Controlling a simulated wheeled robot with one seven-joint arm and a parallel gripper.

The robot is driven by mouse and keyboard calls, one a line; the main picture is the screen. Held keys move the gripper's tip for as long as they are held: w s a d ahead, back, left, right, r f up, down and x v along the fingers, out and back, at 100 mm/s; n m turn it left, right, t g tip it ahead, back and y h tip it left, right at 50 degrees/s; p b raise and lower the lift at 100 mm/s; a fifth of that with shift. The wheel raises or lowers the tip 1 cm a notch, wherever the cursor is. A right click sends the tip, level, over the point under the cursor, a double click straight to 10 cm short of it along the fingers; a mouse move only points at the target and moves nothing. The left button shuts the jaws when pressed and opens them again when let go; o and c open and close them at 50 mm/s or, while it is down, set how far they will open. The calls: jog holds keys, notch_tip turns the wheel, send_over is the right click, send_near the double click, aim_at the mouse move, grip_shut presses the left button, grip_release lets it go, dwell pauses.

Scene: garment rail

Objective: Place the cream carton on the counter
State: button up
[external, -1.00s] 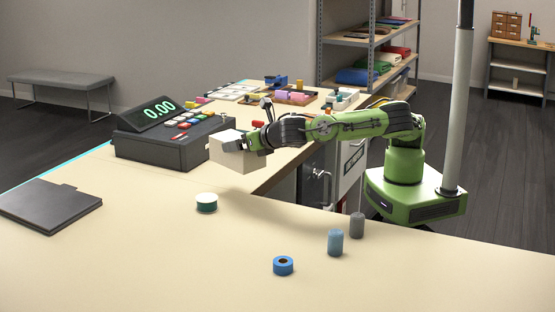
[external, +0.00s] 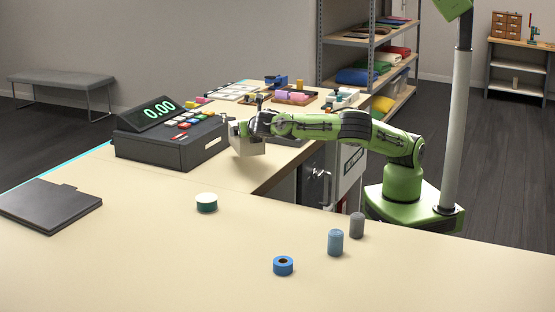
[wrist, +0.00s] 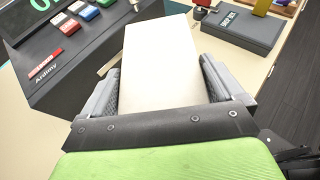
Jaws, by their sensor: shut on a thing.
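The cream carton (external: 247,145) is held by my gripper (external: 237,128) beside the right end of the cash register, over the counter (external: 130,215). In the wrist view the carton (wrist: 161,62) lies between the two fingers of my gripper (wrist: 162,90), which is shut on it. The carton is close to the counter top. I cannot tell whether its underside touches. My gripper hides part of it in the external view.
The cash register (external: 165,143) stands directly left of the carton. A green-sided roll (external: 206,203), a blue tape roll (external: 283,265), a blue cylinder (external: 335,242) and a grey cylinder (external: 357,225) stand in front. A dark folder (external: 48,205) lies at left. The counter between them is clear.

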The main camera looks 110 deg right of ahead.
aim_at(249, 145)
notch_tip(249, 145, down, 5)
jog(key=shift+f+b, duration=0.1)
jog(key=shift+b, duration=0.55)
jog(key=o, duration=0.8)
jog(key=shift+f, duration=0.1)
jog(key=shift+a+r, duration=0.15)
jog(key=shift+r, duration=0.05)
jog(key=p+v, duration=0.3)
jog(key=v, duration=0.8)
jog(key=shift+a+r, duration=0.1)
jog(key=shift+a, duration=0.3)
